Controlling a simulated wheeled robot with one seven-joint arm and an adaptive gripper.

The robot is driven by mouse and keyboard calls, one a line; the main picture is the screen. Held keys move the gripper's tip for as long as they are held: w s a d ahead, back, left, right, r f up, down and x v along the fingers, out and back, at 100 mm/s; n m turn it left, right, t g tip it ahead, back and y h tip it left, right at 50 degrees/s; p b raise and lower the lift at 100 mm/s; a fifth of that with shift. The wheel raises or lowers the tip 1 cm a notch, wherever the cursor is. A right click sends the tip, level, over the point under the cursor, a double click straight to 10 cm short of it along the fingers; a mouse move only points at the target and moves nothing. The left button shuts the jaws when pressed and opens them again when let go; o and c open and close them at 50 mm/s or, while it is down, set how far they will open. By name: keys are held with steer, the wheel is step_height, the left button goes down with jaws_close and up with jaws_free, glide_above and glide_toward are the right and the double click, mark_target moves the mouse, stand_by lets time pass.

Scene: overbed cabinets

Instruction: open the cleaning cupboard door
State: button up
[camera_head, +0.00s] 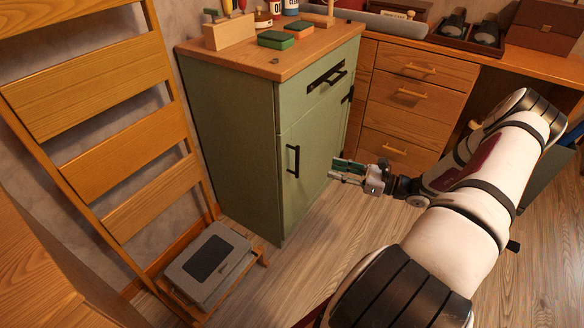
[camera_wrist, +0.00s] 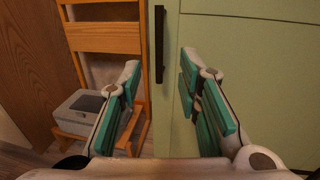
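The green cleaning cupboard (camera_head: 230,140) stands in the middle of the head view with a wooden top. Its door (camera_head: 310,160) is shut and carries a black vertical bar handle (camera_head: 293,160) near the left edge. A drawer front with a black handle (camera_head: 326,78) is above the door. My gripper (camera_head: 338,172) is in front of the door, to the right of the handle in the head view. In the wrist view my gripper (camera_wrist: 160,85) is open and empty. The door handle (camera_wrist: 159,45) shows between its fingers, further ahead; I see no contact.
A wooden ladder-like rack (camera_head: 100,110) stands at the left, with a grey box (camera_head: 208,262) on its low shelf. Sponges (camera_head: 276,39) and bottles stand on the cupboard top. A wooden desk with drawers (camera_head: 405,95) is at the right. The floor before the door is clear.

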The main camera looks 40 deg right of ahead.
steer(key=b, duration=0.3)
glide_above(297, 174)
steer(key=shift+w+d, duration=0.25)
jaws_close()
